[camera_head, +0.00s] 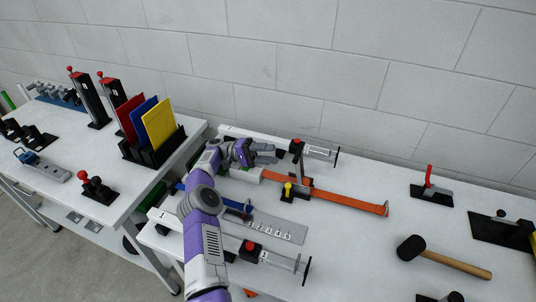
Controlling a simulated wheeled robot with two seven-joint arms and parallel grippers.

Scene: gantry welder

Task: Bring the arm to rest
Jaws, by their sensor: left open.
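My left arm is purple and grey and reaches up from the bottom of the head view. Its gripper (268,154) is over the back-left part of the white table (350,262), close to a clamp (318,151) with a red knob. The gripper is open, and I see nothing held in it. I cannot tell whether it touches the parts under it. My right gripper is not in view.
An orange bar (345,201) lies right of the gripper. A numbered metal plate (278,229) and a front clamp (270,257) are nearer. A mallet (443,258) lies at the right. A rack (155,150) with coloured boards stands on the left table.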

